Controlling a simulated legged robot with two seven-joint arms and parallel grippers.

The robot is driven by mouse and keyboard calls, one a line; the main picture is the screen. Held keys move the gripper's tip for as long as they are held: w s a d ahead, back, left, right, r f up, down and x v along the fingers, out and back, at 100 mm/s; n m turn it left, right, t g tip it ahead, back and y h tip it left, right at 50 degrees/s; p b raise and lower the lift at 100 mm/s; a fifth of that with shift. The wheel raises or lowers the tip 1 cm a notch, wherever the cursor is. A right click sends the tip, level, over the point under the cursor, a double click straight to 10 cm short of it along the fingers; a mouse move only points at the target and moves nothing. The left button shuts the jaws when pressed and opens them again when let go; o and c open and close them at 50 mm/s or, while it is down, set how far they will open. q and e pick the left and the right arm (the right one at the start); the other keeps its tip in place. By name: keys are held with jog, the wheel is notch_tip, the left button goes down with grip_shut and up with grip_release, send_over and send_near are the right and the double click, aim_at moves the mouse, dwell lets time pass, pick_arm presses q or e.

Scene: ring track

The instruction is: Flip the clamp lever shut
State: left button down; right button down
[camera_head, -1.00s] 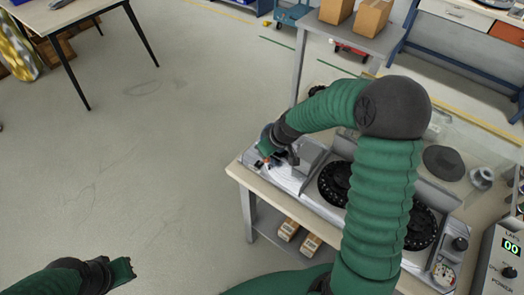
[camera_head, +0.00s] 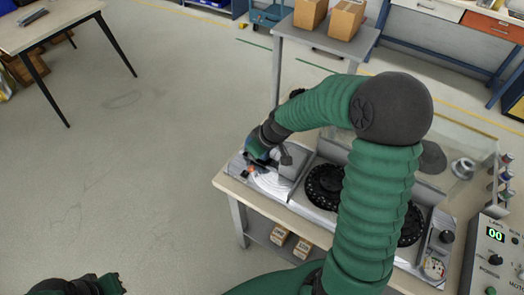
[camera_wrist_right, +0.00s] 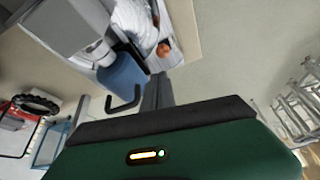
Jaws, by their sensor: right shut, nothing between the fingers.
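The clamp lever is not clearly visible. A small orange-red part (camera_head: 250,170) with dark pieces around it sits at the left end of the grey fixture (camera_head: 268,184). The orange part also shows at the top of the right wrist view (camera_wrist_right: 163,48). My right gripper (camera_head: 257,156) is shut and empty, close beside this part; I cannot tell whether they touch. In the wrist view its dark fingers (camera_wrist_right: 157,92) point up towards the fixture. My left gripper (camera_head: 105,284) is low at the bottom left, cut off by the frame, its jaws unclear.
Black round rings (camera_head: 323,186) sit on the bench, partly behind my right arm. A control box (camera_head: 495,246) reading 00 stands at the right. Small boxes (camera_head: 280,234) lie on the lower shelf. A grey cart (camera_head: 330,34) carries cartons behind. Floor at left is clear.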

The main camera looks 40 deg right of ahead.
jog(key=s+r, duration=0.1)
jog(key=s, duration=0.1)
jog(key=s+d+r, duration=0.1)
jog(key=s+r, duration=0.1)
jog(key=shift+s, duration=0.1)
